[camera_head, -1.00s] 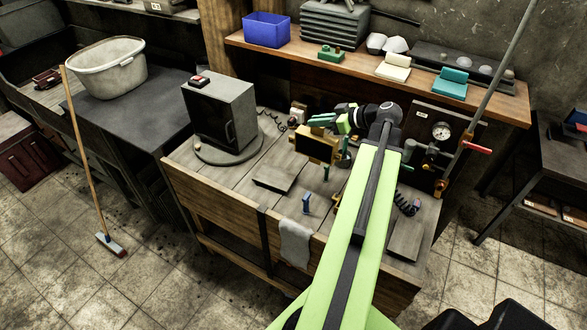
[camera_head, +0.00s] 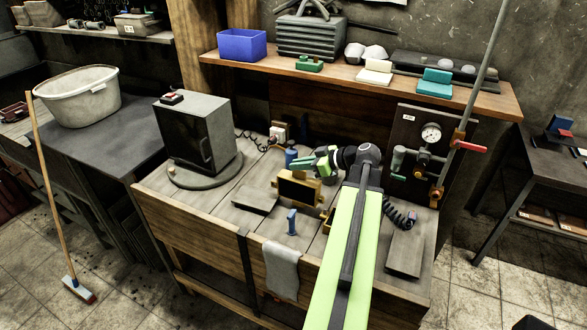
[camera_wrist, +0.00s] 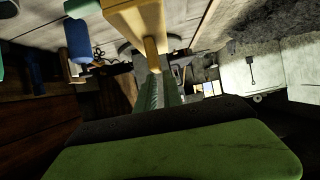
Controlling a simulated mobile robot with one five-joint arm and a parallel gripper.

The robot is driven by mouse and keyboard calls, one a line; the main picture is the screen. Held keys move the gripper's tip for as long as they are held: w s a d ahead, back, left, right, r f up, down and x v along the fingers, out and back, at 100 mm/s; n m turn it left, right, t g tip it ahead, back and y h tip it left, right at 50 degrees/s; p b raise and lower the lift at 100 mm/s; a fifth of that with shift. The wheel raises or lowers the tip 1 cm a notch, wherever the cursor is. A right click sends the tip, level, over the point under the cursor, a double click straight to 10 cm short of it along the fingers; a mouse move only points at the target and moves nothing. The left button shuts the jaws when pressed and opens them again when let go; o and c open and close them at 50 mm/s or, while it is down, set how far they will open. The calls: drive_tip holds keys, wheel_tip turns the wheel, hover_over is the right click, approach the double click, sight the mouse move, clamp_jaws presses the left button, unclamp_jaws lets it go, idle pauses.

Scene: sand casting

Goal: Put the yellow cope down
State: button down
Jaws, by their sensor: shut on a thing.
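The yellow cope (camera_head: 298,188), an open frame with a dark inside, is over the middle of the wooden workbench in the head view. My gripper (camera_head: 306,164) is shut on it, with its green fingers just above the frame. I cannot tell whether the cope touches the bench or hangs slightly above it. In the wrist view the yellow cope (camera_wrist: 135,18) shows at the top with a short peg pointing towards the camera, and a green finger pad (camera_wrist: 175,150) fills the bottom. The underside of the cope is hidden.
A grey furnace (camera_head: 196,135) stands left on the workbench (camera_head: 190,215), with a flat board (camera_head: 255,199) beside it. A small blue post (camera_head: 291,222) stands in front of the cope and a blue bottle (camera_head: 291,154) behind it. A gauge panel (camera_head: 408,150) is at right.

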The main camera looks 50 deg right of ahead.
drive_tip(key=w, duration=0.1)
drive_tip(key=w+d, duration=0.1)
drive_tip(key=w+f+b, duration=0.1)
drive_tip(key=shift+w+d, duration=0.25)
drive_tip(key=shift+w, duration=0.15)
idle(0.4)
drive_tip(key=shift+f, duration=0.1)
drive_tip(key=c, duration=1.5)
unclamp_jaws()
